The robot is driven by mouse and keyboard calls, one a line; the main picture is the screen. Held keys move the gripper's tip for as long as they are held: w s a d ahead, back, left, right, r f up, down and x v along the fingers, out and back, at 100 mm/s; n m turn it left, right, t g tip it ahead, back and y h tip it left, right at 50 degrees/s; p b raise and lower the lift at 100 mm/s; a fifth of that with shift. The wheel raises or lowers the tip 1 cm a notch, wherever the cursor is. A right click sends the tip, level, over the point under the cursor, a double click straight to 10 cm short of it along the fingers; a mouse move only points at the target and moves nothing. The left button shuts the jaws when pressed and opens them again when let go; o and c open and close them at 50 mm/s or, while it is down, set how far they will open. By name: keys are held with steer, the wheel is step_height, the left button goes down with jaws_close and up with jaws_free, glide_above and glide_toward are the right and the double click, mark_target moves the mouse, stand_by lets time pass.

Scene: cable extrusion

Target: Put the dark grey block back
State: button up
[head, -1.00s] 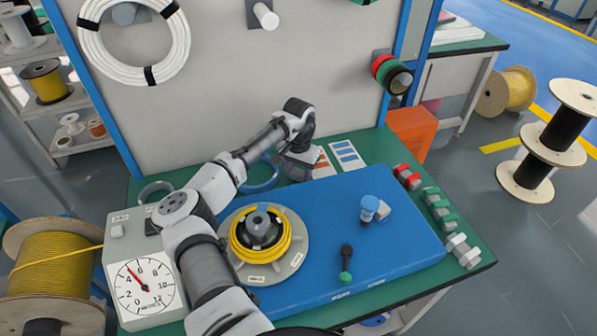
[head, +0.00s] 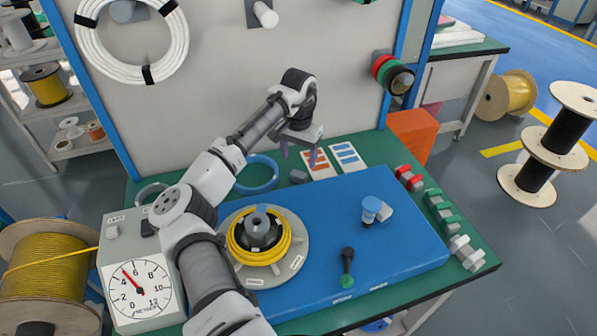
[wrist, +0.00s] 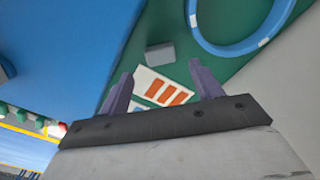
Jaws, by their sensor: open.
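A dark grey block (head: 299,177) lies on the green bench top, behind the blue board and left of the printed cards. It also shows in the wrist view (wrist: 160,53), beyond the fingertips and in line with the gap between them. My gripper (head: 298,158) is above the block, fingers pointing down. In the wrist view its two purple fingers (wrist: 160,72) are spread apart with nothing between them. The block is apart from the fingers.
Cards with orange bars (head: 319,164) and blue bars (head: 347,156) lie right of the block. A blue cable ring (head: 257,174) lies left. The blue board (head: 400,255) carries a yellow cable coil (head: 240,252), a blue-capped piece (head: 371,209) and a dark green-ended tool (head: 347,268).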

mark_target(298, 174)
steer(key=shift+r+b, duration=0.35)
steer(key=shift+r, duration=2.05)
steer(key=shift+s+f, duration=0.1)
